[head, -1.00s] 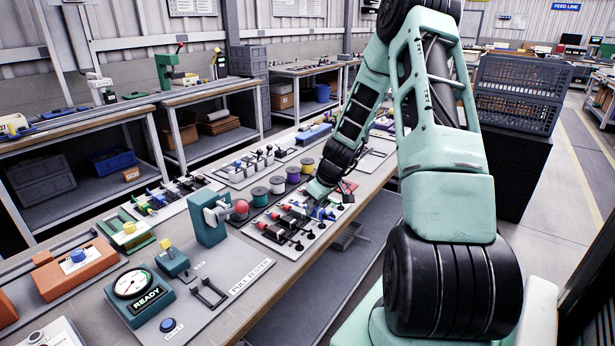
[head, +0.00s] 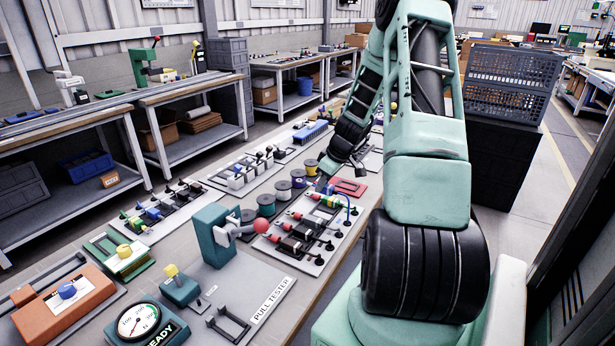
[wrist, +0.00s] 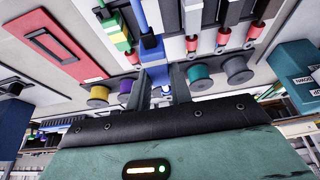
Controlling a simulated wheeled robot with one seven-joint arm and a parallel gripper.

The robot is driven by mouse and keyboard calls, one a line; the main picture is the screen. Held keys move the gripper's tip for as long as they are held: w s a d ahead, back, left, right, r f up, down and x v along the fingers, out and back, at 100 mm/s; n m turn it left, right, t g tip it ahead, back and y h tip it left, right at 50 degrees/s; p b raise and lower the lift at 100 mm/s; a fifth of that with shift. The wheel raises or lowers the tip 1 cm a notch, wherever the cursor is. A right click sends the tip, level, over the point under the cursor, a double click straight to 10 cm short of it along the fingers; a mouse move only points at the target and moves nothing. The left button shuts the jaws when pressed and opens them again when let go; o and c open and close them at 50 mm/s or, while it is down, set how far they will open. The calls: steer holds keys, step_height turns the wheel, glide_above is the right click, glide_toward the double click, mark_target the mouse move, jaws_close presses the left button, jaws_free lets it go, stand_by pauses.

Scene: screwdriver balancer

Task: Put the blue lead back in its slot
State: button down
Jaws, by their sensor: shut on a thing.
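My gripper (wrist: 160,88) is shut on the blue lead's plug end, which shows between the fingers in the wrist view. The blue lead (wrist: 151,47) has a blue body, and its cable runs on past the top of that view. In the head view its thin blue cable (head: 350,208) arcs over the far end of the lead board. The pale lead board (head: 312,266) holds several red, green and black leads in a row. In the head view my gripper (head: 325,184) is at the board's far end, partly hidden. I cannot tell whether the plug touches the board.
A red tray (head: 348,187) lies just beyond the board, close to my gripper. Several wire spools, one purple (head: 298,179), stand along the board's left side. The teal pull tester (head: 215,236) with a red ball stands nearer. The bench's right edge is close to the board.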

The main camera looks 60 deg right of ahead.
steer(key=shift+w+f, duration=0.15)
steer(key=shift+w, duration=0.3)
step_height(320, 180, down, 6)
steer(key=b, duration=0.4)
steer(key=shift+f+b, duration=0.1)
steer(key=shift+b, duration=0.2)
steer(key=shift+f+b, duration=0.6)
steer(key=shift+b, duration=0.1)
steer(key=shift+s+b, duration=0.25)
steer(key=shift+b, duration=0.1)
steer(key=shift+f+b, duration=0.55)
steer(key=shift+b, duration=0.15)
stand_by(0.4)
steer(key=c, duration=1.2)
jaws_free()
